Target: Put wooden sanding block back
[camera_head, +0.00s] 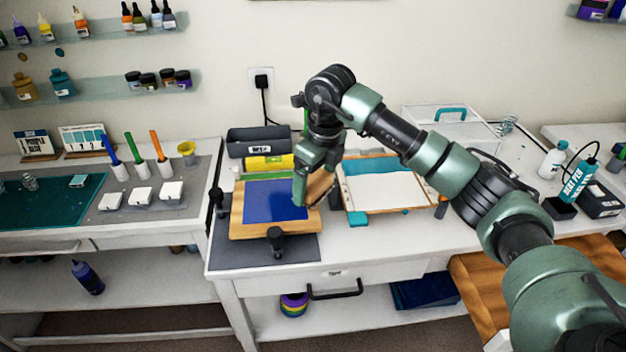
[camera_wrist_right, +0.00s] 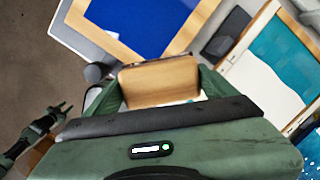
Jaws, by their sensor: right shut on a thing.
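The wooden sanding block (camera_wrist_right: 160,82) is a light brown block with rounded corners, held between the fingers of my right gripper (camera_wrist_right: 158,98) in the right wrist view. In the head view my right gripper (camera_head: 314,190) is over the right edge of a wooden frame with a blue panel (camera_head: 270,200). There the block shows only as a brown sliver (camera_head: 321,187) beside the fingers. A green and dark gripper, likely my left one (camera_wrist_right: 55,115), shows small at the left of the wrist view; its jaw state is unclear.
A wooden tray with a white sheet (camera_head: 390,190) lies right of the blue panel. A dark bin (camera_head: 258,138) and a yellow level (camera_head: 268,163) are behind it. Black clamps (camera_head: 276,240) stand around the panel. The table's front right is mostly clear.

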